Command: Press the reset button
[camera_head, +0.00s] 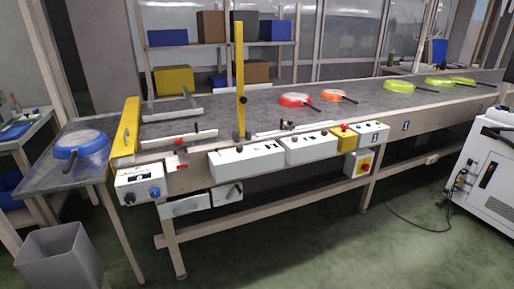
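Several controls show on the conveyor's front side, but no label is readable, so I cannot tell which is the reset button. A white control box (139,184) at the left end has a dark display, a black knob and a blue round control (155,192). A white box (372,134) further right carries small buttons too small to tell apart. Beside it is a yellow box (343,138) with a red button on top. Below hangs a white box with a yellow plate and red knob (365,166). My gripper is not in view.
The conveyor (220,118) carries red, orange and green pans; a blue pan (80,143) lies on the left end table. A grey bin (60,259) stands front left. A white cabinet (490,175) with a cable stands right. The green floor (290,245) in front is mostly clear.

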